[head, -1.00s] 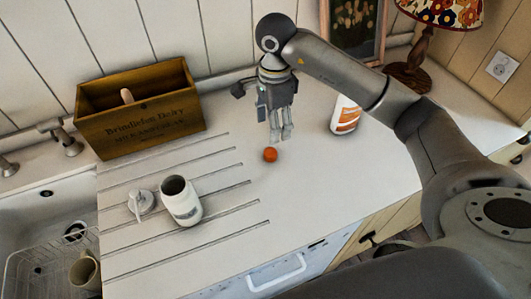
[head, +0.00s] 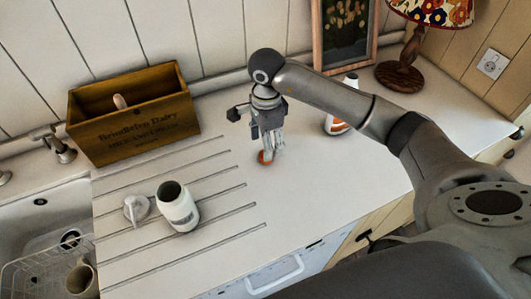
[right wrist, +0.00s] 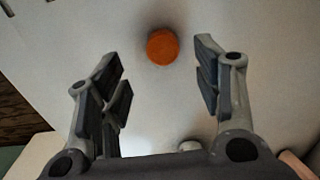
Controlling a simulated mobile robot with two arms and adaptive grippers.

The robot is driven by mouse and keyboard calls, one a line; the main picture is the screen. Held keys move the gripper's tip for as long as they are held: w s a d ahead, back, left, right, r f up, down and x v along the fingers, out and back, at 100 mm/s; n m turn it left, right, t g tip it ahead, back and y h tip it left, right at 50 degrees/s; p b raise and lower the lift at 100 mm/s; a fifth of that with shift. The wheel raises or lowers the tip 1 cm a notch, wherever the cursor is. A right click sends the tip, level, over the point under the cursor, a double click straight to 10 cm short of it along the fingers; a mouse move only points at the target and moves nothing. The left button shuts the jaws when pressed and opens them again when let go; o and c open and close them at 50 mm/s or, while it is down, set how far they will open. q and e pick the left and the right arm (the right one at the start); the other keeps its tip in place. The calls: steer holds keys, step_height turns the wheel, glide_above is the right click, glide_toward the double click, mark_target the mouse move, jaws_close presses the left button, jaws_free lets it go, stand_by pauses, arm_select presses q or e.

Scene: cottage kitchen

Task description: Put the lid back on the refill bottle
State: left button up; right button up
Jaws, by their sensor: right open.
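A small round orange cap (head: 262,157), which looks like the lid, lies on the white counter. In the right wrist view the orange cap (right wrist: 163,46) shows ahead of the fingertips, roughly midway between them. My right gripper (head: 269,150) points down at the cap, open and empty; its spread fingers (right wrist: 160,68) show in the right wrist view. A white bottle with an orange label (head: 337,122), likely the refill bottle, stands right of the gripper. My arm crosses in front of part of it. My left gripper is not in view.
An open white jar (head: 181,212) stands on the drainer grooves, with a white pump top (head: 136,208) beside it. A wooden crate (head: 140,135) stands at the back left, by the sink (head: 30,225). A lamp (head: 400,75) and a picture frame (head: 343,40) stand behind.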

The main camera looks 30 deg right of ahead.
steer(key=shift+f+p, duration=0.5)
steer(key=shift+f, duration=0.05)
step_height(320, 180, down, 4)
steer(key=shift+w+d+r+p, duration=0.15)
steer(key=shift+r+p, duration=0.1)
steer(key=shift+p, duration=0.55)
steer(key=shift+f, duration=0.35)
steer(key=c, duration=0.7)
